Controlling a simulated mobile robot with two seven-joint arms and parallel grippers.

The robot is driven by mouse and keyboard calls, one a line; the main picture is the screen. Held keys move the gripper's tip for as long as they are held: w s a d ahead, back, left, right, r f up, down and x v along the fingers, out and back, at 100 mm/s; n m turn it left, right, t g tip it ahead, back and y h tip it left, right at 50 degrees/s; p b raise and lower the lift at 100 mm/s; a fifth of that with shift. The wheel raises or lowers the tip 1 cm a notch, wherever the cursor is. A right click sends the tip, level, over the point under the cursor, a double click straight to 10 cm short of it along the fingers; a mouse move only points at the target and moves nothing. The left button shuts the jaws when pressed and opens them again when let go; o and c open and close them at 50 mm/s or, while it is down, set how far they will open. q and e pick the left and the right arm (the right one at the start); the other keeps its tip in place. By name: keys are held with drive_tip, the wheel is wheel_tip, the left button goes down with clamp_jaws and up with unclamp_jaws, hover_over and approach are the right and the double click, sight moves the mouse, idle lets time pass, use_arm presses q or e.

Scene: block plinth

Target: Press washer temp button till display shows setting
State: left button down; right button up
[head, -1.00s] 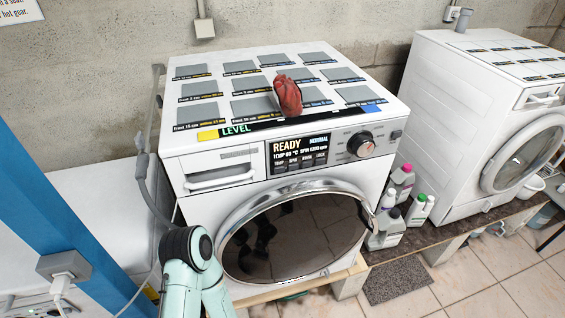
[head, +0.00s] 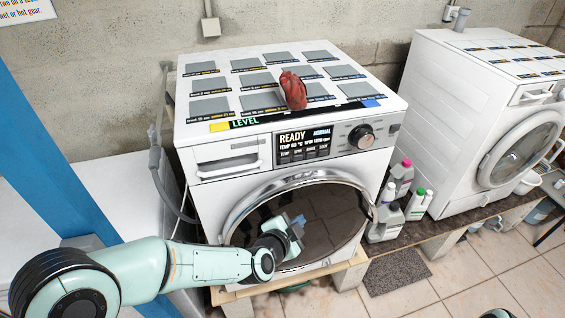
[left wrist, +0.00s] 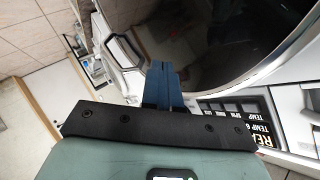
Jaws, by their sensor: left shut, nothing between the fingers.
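The front-loading washer (head: 222,222) stands in the middle of the head view. Its dark display (head: 307,138) reads READY and NORMAL, with a line that looks like TEMP 60 °C and a spin speed. The TEMP button (head: 284,157) is leftmost in the row below. The display also shows sideways, partly cut off, in the left wrist view (left wrist: 262,134). My left gripper (head: 298,222) is shut and empty in front of the round door, below the panel and apart from the buttons. Its blue fingers show in the left wrist view (left wrist: 163,75). My right gripper is out of view.
A round knob (head: 361,136) sits right of the display. A red cloth-like item (head: 293,91) lies on the washer's top among grey squares. Several bottles (head: 398,200) stand to the right, beside a second washer (head: 455,140). A blue post (head: 50,150) rises at left.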

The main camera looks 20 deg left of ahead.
sight(285, 160)
use_arm(q)
wheel_tip(285, 160, up, 11)
drive_tip(key=s+m+t, duration=0.1)
drive_tip(key=m+t, duration=0.1)
drive_tip(key=shift+s+d+r+m+t, duration=0.2)
drive_tip(key=shift+s+m+t, duration=0.1)
drive_tip(key=shift+m, duration=0.1)
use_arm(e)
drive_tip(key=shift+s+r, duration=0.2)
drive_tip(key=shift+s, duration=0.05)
use_arm(q)
drive_tip(key=shift+w, duration=0.15)
drive_tip(key=shift+w+a+b, duration=0.4)
drive_tip(key=shift+w+a, duration=0.45)
drive_tip(key=shift+w, duration=0.35)
drive_tip(key=shift+w+a+b, duration=0.4)
drive_tip(key=shift+w+a, duration=0.4)
drive_tip(key=shift+w, duration=0.4)
drive_tip(key=shift+w+a+b, duration=0.4)
drive_tip(key=shift+w+a, duration=0.45)
drive_tip(key=shift+w, duration=0.35)
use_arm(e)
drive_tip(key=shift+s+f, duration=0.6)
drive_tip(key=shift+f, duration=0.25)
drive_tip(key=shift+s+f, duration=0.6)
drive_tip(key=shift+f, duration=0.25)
